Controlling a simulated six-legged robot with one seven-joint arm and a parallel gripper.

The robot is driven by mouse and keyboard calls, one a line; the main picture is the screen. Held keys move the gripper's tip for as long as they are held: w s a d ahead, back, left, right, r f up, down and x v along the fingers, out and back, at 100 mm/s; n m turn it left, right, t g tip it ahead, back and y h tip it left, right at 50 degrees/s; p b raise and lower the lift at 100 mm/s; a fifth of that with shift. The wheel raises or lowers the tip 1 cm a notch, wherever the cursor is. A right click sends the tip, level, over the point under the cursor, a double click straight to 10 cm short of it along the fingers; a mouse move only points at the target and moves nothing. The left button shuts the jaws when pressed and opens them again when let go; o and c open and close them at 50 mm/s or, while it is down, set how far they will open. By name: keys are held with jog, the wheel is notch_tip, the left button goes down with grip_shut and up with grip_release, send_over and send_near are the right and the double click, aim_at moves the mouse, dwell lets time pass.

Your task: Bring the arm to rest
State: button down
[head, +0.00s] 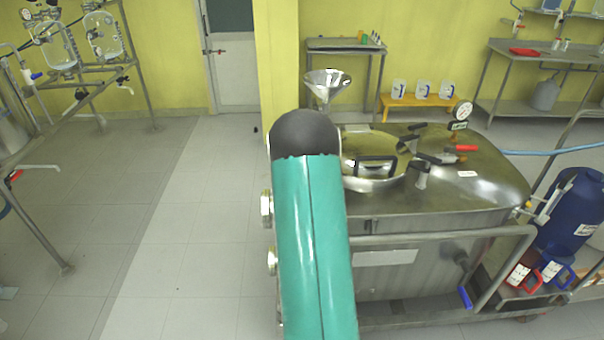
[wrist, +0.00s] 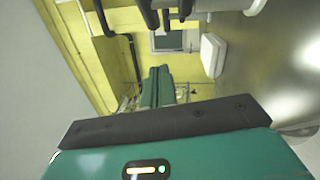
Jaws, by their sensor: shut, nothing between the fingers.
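My teal arm with its dark rounded end stands in the middle of the head view, in front of the steel reactor vessel (head: 440,210). My gripper does not show in the head view. In the wrist view, the dark fingers of my gripper (wrist: 166,18) show at the top edge, small and partly cut off. They are shut with nothing held. My own teal body with a black band and a small lit strip fills the bottom of the wrist view.
A blue drum (head: 572,215) stands at right. Glass reactors (head: 55,50) hang on a frame at left.

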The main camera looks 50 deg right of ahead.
jog(key=v, duration=0.8)
jog(key=shift+w, duration=0.2)
jog(key=w+a+r+m+y, duration=0.4)
jog(key=w+a+r+y, duration=0.45)
jog(key=a, duration=0.55)
jog(key=s+a+r+m+g+y, duration=0.1)
jog(key=a+r+y, duration=0.15)
jog(key=a, duration=0.45)
jog(key=s+a+r+m+g+y, duration=0.1)
jog(key=a+r+m, duration=0.15)
jog(key=a, duration=0.35)
jog(key=s+a+r+m+g+y, duration=0.1)
jog(key=s+a+r+g, duration=0.1)
jog(key=s+a, duration=0.4)
jog(key=s+a+r+m+g+y, duration=0.1)
jog(key=s+a+r+g, duration=0.1)
jog(key=s+a, duration=0.5)
jog(key=s+g, duration=0.1)
jog(key=s, duration=0.2)
jog(key=shift+s+a+r+y, duration=0.2)
jog(key=shift+s+r+y, duration=0.05)
jog(key=shift+s+y, duration=0.15)
